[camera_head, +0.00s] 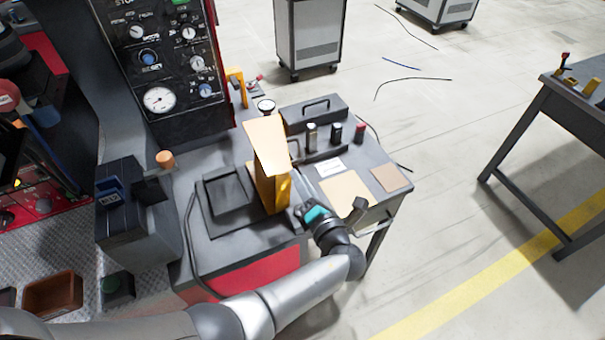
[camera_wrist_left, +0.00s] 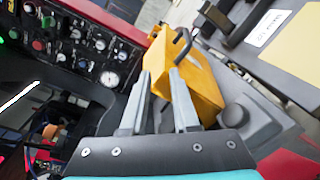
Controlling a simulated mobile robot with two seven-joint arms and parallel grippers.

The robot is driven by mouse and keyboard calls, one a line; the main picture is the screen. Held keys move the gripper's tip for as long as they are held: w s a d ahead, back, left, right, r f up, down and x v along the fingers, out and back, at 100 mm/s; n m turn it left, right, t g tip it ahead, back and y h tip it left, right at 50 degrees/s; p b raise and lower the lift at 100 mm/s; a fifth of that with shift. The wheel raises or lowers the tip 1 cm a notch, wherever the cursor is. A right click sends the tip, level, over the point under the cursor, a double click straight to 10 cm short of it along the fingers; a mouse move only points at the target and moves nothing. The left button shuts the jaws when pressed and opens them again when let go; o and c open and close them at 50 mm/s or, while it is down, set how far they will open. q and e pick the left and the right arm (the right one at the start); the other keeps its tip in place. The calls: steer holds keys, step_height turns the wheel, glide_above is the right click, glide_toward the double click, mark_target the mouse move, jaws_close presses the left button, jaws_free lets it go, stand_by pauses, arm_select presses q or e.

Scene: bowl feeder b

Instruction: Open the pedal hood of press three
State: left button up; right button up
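A yellow hood (camera_head: 270,185) stands upright on the grey bench, with a paler sloping top panel. It fills the middle of the left wrist view (camera_wrist_left: 200,88), where a dark bar handle (camera_wrist_left: 181,48) shows by its upper part. My left gripper (camera_head: 298,208) is at the hood's right side, low by its base. In the left wrist view, the gripper's two grey fingers (camera_wrist_left: 160,75) are apart, with yellow surface showing between and behind them. I cannot tell whether they touch the hood. Part of the hood's lower side is hidden by the fingers. My right gripper is not in view.
A dark control panel with a gauge (camera_head: 159,100) rises behind on the left. A grey box with a handle (camera_head: 313,112) and small cylinders stand behind the hood. A dark square plate (camera_head: 226,192) lies left of it.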

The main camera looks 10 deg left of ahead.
arm_select(q)
steer(key=f+n+h+b, duration=0.1)
steer(key=n+b, duration=0.1)
steer(key=d+f+n+h+b, duration=0.1)
steer(key=f+n+b, duration=0.1)
steer(key=n, duration=0.1)
steer(key=w+d+f+n+h+b, duration=0.1)
steer(key=f+n, duration=0.1)
steer(key=n, duration=0.1)
steer(key=shift+d+f+h+b, duration=0.25)
steer(key=shift+h+b, duration=0.05)
steer(key=shift+b, duration=0.1)
jaws_close()
steer(key=w+d+n+t+h+b, duration=0.15)
steer(key=w+n+h+b, duration=0.35)
steer(key=w+n+b, duration=0.55)
steer(key=shift+n, duration=0.75)
steer(key=a+p, duration=0.2)
steer(key=s+a+r+p, duration=0.1)
steer(key=a, duration=0.1)
